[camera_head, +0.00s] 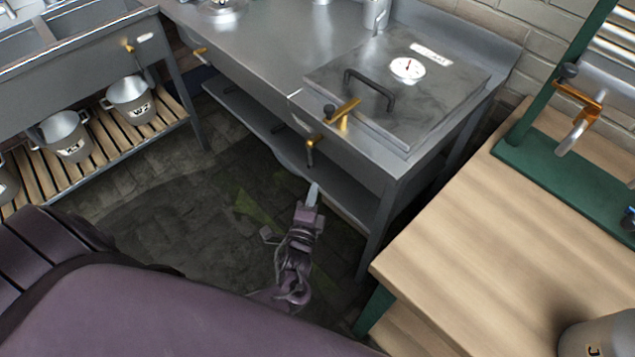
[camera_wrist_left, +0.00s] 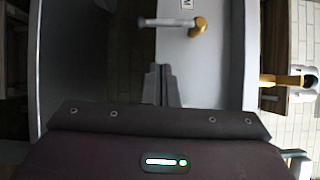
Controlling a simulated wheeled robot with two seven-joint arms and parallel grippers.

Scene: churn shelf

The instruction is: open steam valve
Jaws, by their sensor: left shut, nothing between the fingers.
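A brass valve (camera_head: 311,146) with a grey lever hanging down sits on the front of the steel vat unit. It also shows in the left wrist view as a brass hub (camera_wrist_left: 197,25) with a grey lever pointing to the picture's left. A label, only partly in view, sits beside it; one letter, M, can be read. I take this to be the steam valve. My left gripper (camera_head: 313,194) is shut and empty, below the valve in the head view and apart from it. In the wrist view its fingers (camera_wrist_left: 162,85) are close together. My right gripper is not in view.
A larger brass tap (camera_head: 343,111) juts out above the valve. The vat's lid (camera_head: 440,90) carries a black handle and a dial. A wooden table (camera_head: 470,235) with a green press stands at the right. Buckets (camera_head: 66,135) sit on a slatted rack at the left.

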